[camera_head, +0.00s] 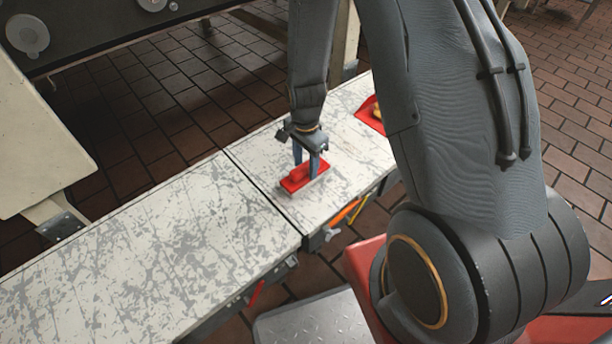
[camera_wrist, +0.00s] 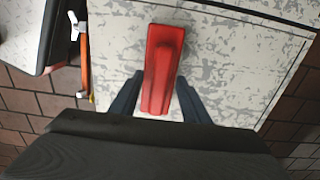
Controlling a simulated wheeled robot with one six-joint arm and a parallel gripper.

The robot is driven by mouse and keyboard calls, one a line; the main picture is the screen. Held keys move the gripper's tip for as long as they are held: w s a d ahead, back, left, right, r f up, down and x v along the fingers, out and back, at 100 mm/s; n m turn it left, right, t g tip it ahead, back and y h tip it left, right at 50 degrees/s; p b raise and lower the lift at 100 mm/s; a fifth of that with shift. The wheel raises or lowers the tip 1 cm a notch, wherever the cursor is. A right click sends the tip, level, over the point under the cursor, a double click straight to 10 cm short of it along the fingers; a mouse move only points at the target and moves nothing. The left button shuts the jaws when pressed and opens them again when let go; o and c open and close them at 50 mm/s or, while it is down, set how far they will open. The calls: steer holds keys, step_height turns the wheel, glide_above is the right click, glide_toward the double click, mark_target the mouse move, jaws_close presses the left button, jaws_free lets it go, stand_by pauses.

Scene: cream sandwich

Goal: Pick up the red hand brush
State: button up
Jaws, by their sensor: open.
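The red hand brush (camera_head: 296,182) lies on the worn white bench top (camera_head: 180,235), close to the seam between two bench sections. My gripper (camera_head: 307,172) is open and points down over the brush in the head view. In the wrist view the brush (camera_wrist: 163,66) lies lengthwise, with its near end between the two dark fingers of my gripper (camera_wrist: 158,95). I cannot tell exactly how far down the fingertips reach.
A red dustpan-like object (camera_head: 369,115) lies farther right on the bench, partly behind my arm. An orange-handled tool (camera_head: 341,213) hangs at the bench's front edge; an orange strip (camera_wrist: 85,68) shows there in the wrist view. The left bench section is clear.

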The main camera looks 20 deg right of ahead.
jaws_close()
steer(key=shift+r, duration=0.1)
step_height(320, 180, up, 10)
steer(key=p, duration=0.3)
stand_by(0.3)
steer(key=c, duration=0.6)
jaws_free()
steer(key=c, duration=0.4)
